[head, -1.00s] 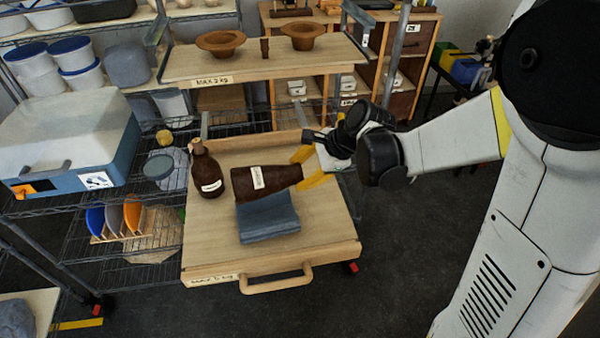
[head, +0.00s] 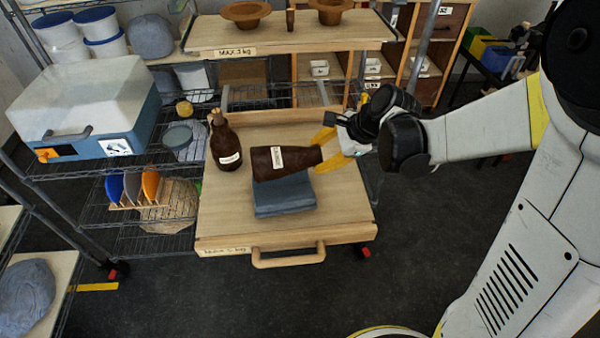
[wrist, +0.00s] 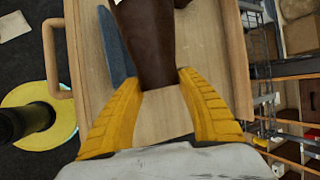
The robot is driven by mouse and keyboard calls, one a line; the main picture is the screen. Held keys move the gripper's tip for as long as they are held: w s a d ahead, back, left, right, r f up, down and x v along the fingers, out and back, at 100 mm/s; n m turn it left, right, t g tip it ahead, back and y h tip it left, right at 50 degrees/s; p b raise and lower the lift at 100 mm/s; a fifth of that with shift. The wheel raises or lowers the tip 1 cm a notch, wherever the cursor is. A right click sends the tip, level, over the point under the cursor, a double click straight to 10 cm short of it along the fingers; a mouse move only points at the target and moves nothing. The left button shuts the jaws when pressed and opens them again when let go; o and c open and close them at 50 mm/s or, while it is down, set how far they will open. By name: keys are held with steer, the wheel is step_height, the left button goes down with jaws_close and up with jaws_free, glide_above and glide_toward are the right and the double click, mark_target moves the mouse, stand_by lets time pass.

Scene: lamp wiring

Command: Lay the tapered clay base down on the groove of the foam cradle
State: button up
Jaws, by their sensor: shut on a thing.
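The tapered clay base (head: 290,161) is dark brown with a white label and lies on its side over the foam cradle, its wide end to the left. My gripper (head: 327,150) is shut on its narrow right end with yellow fingers. In the wrist view the base (wrist: 145,40) runs up and away from between the fingers (wrist: 162,95). The blue-grey foam cradle (head: 284,196) sits on the wooden tray below the base. The groove is hidden under it, and I cannot tell whether base and cradle touch. In the wrist view the cradle's edge (wrist: 117,48) shows left of the base.
A brown labelled bottle (head: 225,143) stands upright on the tray (head: 345,213), close left of the base's wide end. A shelf (head: 290,34) with clay bowls is behind and above. The tray's front and right side are bare. A blue-and-white case (head: 88,110) stands at left.

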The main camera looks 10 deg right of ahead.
steer(key=shift+f, duration=0.1)
steer(key=shift+f+b, duration=2.95)
steer(key=shift+f, duration=0.15)
steer(key=shift+f+b, duration=0.3)
steer(key=shift+f, duration=0.05)
steer(key=o, duration=1.5)
steer(key=shift+c, duration=0.2)
steer(key=shift+r+p, duration=3.9)
steer(key=shift+r, duration=1.1)
